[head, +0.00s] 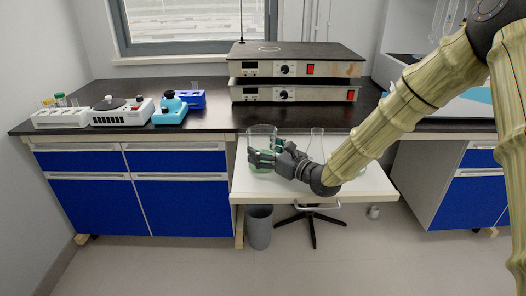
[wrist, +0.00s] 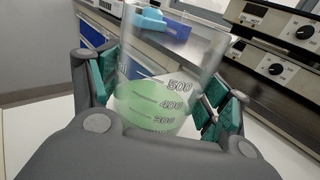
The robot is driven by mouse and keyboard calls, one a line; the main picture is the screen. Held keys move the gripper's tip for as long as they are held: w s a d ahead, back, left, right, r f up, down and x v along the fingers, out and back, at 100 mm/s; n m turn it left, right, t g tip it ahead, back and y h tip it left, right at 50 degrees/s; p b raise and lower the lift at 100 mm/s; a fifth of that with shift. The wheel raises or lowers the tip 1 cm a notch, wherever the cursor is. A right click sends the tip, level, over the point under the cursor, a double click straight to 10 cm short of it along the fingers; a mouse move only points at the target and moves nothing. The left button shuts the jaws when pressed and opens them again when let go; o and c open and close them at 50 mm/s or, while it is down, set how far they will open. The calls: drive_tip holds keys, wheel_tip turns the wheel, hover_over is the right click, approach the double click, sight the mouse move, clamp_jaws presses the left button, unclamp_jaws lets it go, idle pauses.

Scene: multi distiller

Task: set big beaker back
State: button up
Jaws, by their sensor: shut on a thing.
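The big beaker (head: 262,132) is clear glass with green liquid and volume marks. In the wrist view the beaker (wrist: 165,95) stands between my fingers, with green pads on both sides of it, and looks slightly tilted in the picture. My gripper (head: 262,158) is shut on it over the white pull-out shelf (head: 350,188). The gripper hides part of the beaker in the head view. I cannot tell whether the beaker's base touches the shelf. A conical glass flask (head: 316,146) stands on the shelf to the right, partly hidden by my arm.
Two stacked hotplate units (head: 294,92) stand on the dark bench (head: 215,118) behind the shelf. A blue tube rack (head: 190,99), a turquoise device (head: 170,108) and a white device (head: 122,112) sit on the left bench. A bin (head: 259,228) stands below.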

idle(0.3)
drive_tip(key=o, duration=1.1)
drive_tip(key=shift+r, duration=0.1)
drive_tip(key=shift+s, duration=0.1)
